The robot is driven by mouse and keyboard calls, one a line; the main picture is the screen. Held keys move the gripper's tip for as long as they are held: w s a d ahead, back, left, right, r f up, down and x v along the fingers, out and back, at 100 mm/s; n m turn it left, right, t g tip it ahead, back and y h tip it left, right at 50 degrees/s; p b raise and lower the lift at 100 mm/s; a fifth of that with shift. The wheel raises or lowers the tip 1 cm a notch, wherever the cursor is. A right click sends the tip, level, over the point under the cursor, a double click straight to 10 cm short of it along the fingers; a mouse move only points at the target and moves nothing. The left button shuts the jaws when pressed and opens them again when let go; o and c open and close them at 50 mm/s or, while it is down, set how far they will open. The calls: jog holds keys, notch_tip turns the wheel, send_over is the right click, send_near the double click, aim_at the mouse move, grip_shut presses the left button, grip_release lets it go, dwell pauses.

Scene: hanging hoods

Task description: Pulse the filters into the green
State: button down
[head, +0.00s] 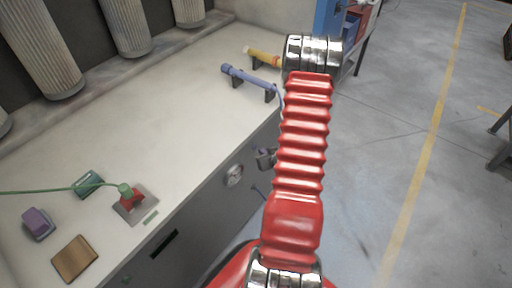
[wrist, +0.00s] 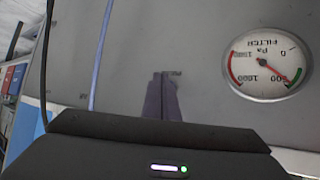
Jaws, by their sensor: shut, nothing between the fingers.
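Several pleated grey filters (head: 128,28) hang over the white bench at the upper left of the head view. A round white filter gauge (head: 233,175) sits on the bench's grey front panel. In the wrist view the gauge (wrist: 270,65) appears upside down, with a green arc at lower right and a red arc at left. Its needle points to the lower right, close to the end of the green arc; I cannot tell if inside it. My gripper (wrist: 162,80) is shut and empty before the panel, left of the gauge. A small label partly shows at its tips; what lies behind them is hidden.
On the bench are a blue tool (head: 250,79) and a yellow tool (head: 262,56) on black stands, a red device (head: 130,201) with a green hose, a purple block (head: 38,223) and a brown block (head: 75,258). A blue cord (wrist: 101,55) hangs at left.

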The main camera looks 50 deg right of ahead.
jog(key=shift+w, duration=0.7)
dwell(1.1)
jog(key=shift+s, duration=0.8)
jog(key=shift+s+d, duration=0.15)
jog(key=shift+s, duration=1.1)
jog(key=shift+s+d, duration=0.1)
jog(key=shift+s, duration=1.15)
